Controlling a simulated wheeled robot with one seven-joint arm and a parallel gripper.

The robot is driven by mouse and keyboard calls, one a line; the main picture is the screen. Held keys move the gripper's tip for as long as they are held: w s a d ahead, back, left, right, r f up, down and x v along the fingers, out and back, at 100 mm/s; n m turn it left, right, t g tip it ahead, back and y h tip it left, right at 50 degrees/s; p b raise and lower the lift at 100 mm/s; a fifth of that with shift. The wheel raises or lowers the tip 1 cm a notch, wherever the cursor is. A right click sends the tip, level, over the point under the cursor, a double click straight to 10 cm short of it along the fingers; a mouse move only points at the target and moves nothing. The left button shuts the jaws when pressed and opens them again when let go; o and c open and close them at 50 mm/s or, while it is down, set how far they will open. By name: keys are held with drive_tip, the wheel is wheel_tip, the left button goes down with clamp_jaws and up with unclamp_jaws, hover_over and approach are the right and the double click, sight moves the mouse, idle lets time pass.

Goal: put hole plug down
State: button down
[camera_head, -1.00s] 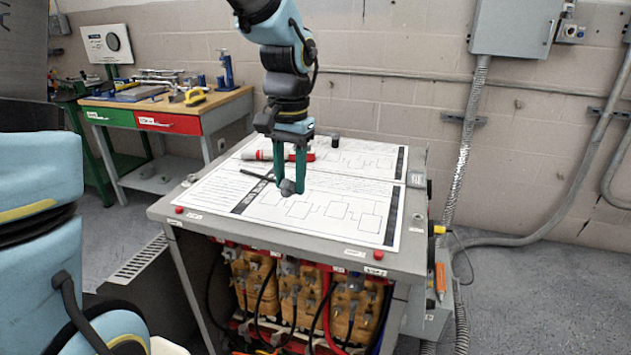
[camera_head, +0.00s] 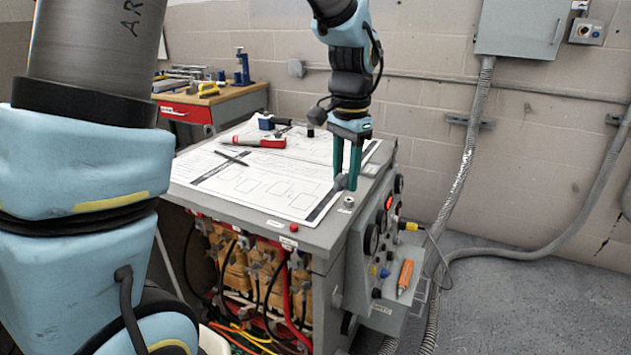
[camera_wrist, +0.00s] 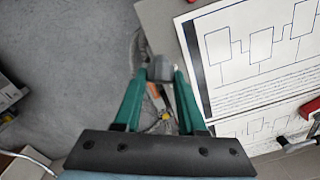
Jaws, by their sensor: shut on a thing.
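The hole plug, a small grey rounded piece, is between my fingertips in the head view (camera_head: 341,182) and in the wrist view (camera_wrist: 160,68). My gripper (camera_head: 347,180) points down with its two green fingers shut on the plug. It is at the right edge of the table top, beside the instrument panel. In the wrist view, the fingertips (camera_wrist: 159,72) hold the plug above the edge area, with floor to the left and the printed sheets to the right. The exact gap below the plug is unclear.
Printed sheets (camera_head: 267,186) cover the table top, with a red-and-white tool (camera_head: 259,142), a dark pen-like rod (camera_head: 232,158) and a black cylinder (camera_head: 310,132). A small metal fitting (camera_head: 349,202) stands near the right corner. The side panel (camera_head: 366,275) carries gauges and an orange-handled tool (camera_head: 405,276).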

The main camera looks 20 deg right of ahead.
sight(342, 222)
wheel_tip(342, 222, down, 8)
drive_tip(key=shift+f+p, duration=0.1)
drive_tip(key=shift+p, duration=0.4)
drive_tip(key=shift+f, duration=0.2)
drive_tip(key=shift+c, duration=2.4)
unclamp_jaws()
drive_tip(key=shift+r, duration=0.1)
